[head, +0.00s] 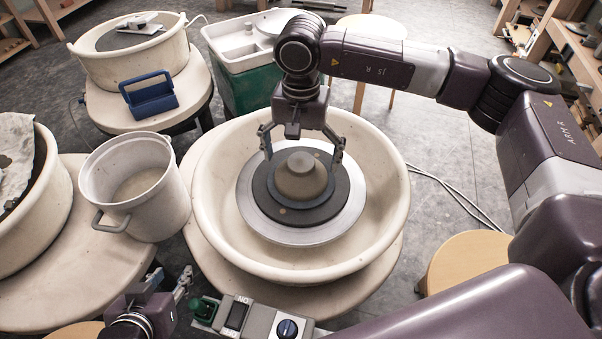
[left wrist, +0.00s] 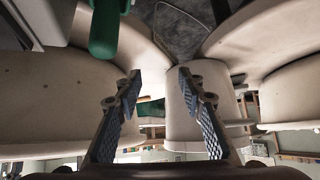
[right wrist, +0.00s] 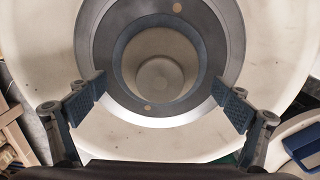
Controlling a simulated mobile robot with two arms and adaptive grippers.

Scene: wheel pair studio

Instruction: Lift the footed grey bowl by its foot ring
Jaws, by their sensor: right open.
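The grey bowl (head: 300,178) sits upside down at the middle of the wheel, its narrow foot end up. It stands on a dark round bat (head: 327,207) over a pale metal wheel head (head: 300,236). In the right wrist view the bowl (right wrist: 160,76) shows from above, centred between the fingers. My right gripper (head: 302,154) is open and empty above the bowl, one finger on each side and apart from it. My left gripper (head: 168,283) is open and empty, low at the front left, away from the bowl; its fingers show in the left wrist view (left wrist: 159,84).
A cream splash pan (head: 391,205) surrounds the wheel. A white bucket (head: 140,190) stands left of it. A control box (head: 247,318) with a green lever (head: 204,308) is close to my left gripper. A second wheel pan (head: 130,60) and a blue caddy (head: 150,96) stand behind.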

